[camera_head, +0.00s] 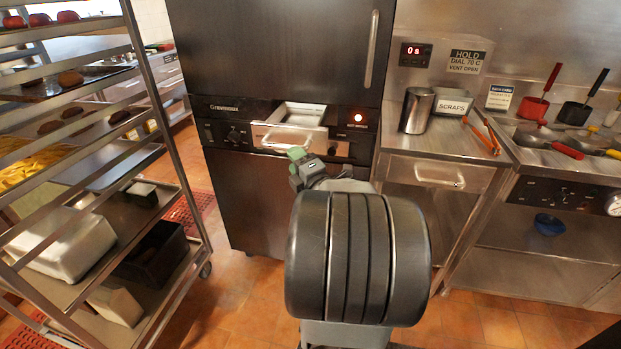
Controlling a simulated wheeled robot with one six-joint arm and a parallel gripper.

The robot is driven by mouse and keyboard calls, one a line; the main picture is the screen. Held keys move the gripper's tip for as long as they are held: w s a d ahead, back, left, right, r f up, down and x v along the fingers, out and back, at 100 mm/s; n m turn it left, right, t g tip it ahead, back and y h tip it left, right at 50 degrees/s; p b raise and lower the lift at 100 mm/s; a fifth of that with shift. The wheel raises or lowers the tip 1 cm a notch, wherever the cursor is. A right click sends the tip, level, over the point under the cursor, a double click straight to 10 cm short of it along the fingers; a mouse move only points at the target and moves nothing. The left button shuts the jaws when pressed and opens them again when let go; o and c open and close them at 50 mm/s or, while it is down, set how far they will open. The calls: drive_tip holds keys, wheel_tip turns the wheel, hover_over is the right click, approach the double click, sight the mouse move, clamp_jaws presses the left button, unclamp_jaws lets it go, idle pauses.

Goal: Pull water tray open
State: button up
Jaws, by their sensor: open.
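The water tray (286,137) is a small metal drawer in the front panel of the dark cabinet (240,200). It stands out from the panel, and its pale inside shows from above. My gripper (297,154) is just in front of the tray's front edge, at its lower right. Its jaws are open; whether they touch the tray or its handle I cannot tell. My own arm hides part of the panel below and to the right.
A tall rack (160,105) with trays of food and pans stands at the left. A steel counter (440,146) with a drawer, a metal canister (417,110) and a scraps bin (453,104) is at the right. Some floor (228,290) is clear between rack and cabinet.

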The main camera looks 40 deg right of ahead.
drive_tip(key=b+v, duration=0.4)
drive_tip(key=v, duration=0.3)
drive_tip(key=shift+s, duration=0.3)
drive_tip(key=shift+a+f, duration=0.1)
